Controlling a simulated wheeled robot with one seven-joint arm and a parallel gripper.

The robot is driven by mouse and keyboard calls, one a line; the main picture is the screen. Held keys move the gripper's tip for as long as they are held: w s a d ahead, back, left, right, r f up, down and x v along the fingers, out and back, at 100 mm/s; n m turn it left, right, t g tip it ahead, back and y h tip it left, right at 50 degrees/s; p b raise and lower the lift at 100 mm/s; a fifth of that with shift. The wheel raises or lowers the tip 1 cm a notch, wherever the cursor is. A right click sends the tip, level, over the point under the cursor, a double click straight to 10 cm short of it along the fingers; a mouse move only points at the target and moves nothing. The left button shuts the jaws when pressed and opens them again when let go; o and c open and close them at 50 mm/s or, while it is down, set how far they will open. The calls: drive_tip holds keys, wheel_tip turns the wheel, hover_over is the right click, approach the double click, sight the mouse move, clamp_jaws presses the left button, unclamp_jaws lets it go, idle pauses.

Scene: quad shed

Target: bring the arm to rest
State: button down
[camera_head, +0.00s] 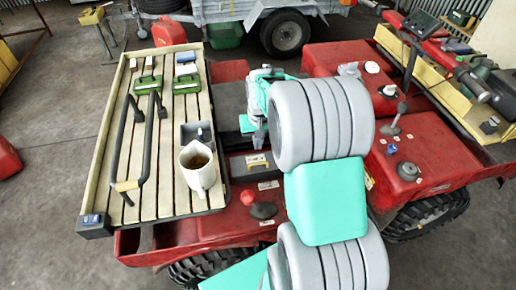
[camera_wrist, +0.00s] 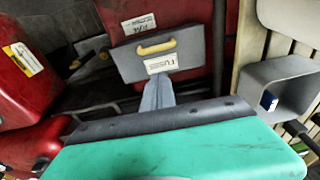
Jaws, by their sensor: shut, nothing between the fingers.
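My gripper (camera_head: 257,140) is shut and empty, pointing down over the red quad's middle. In the wrist view its fingertips (camera_wrist: 157,82) are close together and overlap the lower edge of a grey box. This grey box (camera_wrist: 178,60) has a yellow handle and a white label; in the head view the box (camera_head: 240,166) lies just below my gripper. I cannot tell whether the fingers touch it. My teal and grey arm stretches from the bottom of the head view up to the gripper and hides part of the quad.
A slatted rack (camera_head: 165,203) at left holds a white jug (camera_head: 198,170), a grey open bin (camera_head: 187,131), a dark bar handle (camera_head: 158,150) and green-handled brushes (camera_head: 148,84). Red quad bodywork (camera_head: 425,140) with knobs lies right. A trailer (camera_head: 225,12) stands behind.

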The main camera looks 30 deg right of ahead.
wheel_tip(320, 180, up, 9)
drive_tip(key=s+b, duration=0.2)
drive_tip(key=s+a+f, duration=0.5)
drive_tip(key=s, duration=0.5)
drive_tip(key=s+a+r+n+t, duration=0.2)
drive_tip(key=a+r+n, duration=0.1)
drive_tip(key=a+r, duration=0.4)
drive_tip(key=shift+a+n, duration=0.3)
drive_tip(key=shift+a, duration=0.85)
